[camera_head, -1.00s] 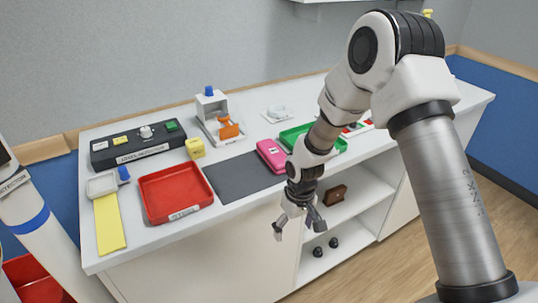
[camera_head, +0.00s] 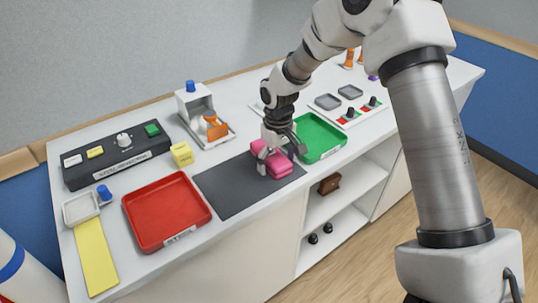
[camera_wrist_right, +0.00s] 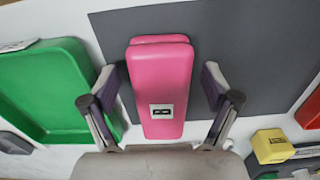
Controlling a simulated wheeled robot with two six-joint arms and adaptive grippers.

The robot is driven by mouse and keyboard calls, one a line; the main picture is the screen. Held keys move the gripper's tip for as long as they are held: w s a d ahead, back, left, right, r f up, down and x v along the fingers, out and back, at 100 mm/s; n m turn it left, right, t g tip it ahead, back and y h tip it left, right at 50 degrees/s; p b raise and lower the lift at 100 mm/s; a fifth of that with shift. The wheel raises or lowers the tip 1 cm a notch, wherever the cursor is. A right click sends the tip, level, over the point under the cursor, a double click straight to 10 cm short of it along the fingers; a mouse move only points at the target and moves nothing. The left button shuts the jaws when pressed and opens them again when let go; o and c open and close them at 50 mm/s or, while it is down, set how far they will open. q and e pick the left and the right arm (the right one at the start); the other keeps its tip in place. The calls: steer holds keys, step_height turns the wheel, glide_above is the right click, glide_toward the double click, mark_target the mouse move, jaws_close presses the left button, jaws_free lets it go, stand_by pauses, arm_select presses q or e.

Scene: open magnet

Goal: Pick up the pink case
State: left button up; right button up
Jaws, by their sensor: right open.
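The pink case (camera_head: 284,163) lies on the right end of the dark grey mat (camera_head: 232,192) on the white counter. In the right wrist view the pink case (camera_wrist_right: 160,85) lies lengthwise between the fingers, with a small label near its lower end. My right gripper (camera_head: 279,158) is over the case in the head view and hides part of it. In the right wrist view its fingers (camera_wrist_right: 160,95) are open, one on each side of the case, with visible gaps. My left gripper is not in view.
A green tray (camera_head: 343,144) stands just right of the case, close to my right gripper. A red tray (camera_head: 148,213) is left of the mat. A yellow block (camera_head: 181,154) and a white stand with an orange part (camera_head: 213,130) are behind the mat.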

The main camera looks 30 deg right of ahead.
steer(key=shift+s+r, duration=0.2)
steer(key=shift+s, duration=0.05)
steer(key=shift+c, duration=0.7)
steer(key=shift+s+r, duration=0.1)
steer(key=c, duration=1.2)
steer(key=shift+o, duration=0.2)
